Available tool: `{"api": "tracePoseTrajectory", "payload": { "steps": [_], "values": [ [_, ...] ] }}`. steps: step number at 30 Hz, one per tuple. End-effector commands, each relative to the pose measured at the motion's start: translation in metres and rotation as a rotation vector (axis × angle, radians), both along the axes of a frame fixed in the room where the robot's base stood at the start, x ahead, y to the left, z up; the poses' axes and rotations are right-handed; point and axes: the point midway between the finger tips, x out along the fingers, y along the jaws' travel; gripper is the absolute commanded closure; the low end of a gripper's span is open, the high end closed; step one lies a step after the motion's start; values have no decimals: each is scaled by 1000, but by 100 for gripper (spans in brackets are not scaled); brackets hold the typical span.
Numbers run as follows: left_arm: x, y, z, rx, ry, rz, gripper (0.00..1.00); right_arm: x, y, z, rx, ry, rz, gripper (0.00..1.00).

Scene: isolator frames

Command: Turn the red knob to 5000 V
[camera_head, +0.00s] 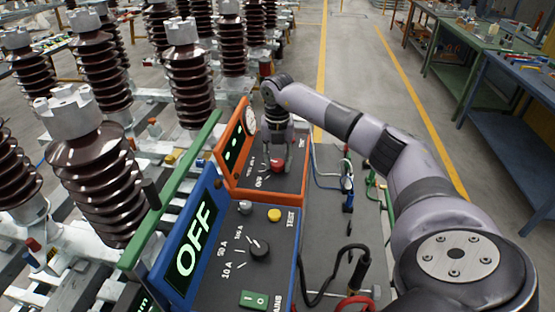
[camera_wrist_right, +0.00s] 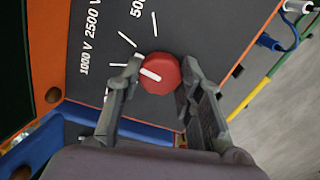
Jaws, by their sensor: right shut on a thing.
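The round red knob (camera_wrist_right: 163,80) sits on the dark panel face (camera_wrist_right: 215,28) of the orange-framed unit. Its white pointer line faces left and slightly up in the right wrist view, close to the mark beside "1000 V". The "2500 V" label and a partly cut-off "500…" label lie further round, towards the top. My right gripper (camera_wrist_right: 160,70) is shut on the knob, one finger on each side. In the head view the gripper (camera_head: 277,158) reaches down onto the orange unit (camera_head: 228,165) and the red knob (camera_head: 278,165) shows at its tips. My left gripper is not in view.
A blue-framed unit (camera_head: 208,195) with an "OFF" display, a black knob (camera_head: 260,250) and a yellow button (camera_head: 274,215) stands nearer. Brown insulators (camera_head: 105,175) crowd the left. Cables (camera_head: 347,185) lie right of the units. Workbenches (camera_head: 470,65) stand far right.

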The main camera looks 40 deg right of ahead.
Motion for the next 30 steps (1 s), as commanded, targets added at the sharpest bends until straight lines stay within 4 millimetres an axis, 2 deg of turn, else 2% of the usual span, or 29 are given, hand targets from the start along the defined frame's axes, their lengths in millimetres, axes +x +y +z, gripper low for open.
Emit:
{"api": "tracePoseTrajectory", "payload": {
  "steps": [18, 30],
  "values": [
    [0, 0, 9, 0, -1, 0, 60, 1, -1, 2, -2, -4, -578, 94],
    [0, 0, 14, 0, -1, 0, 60, 1, -1, 2, -1, -5, -847, 94]
  ]
}}
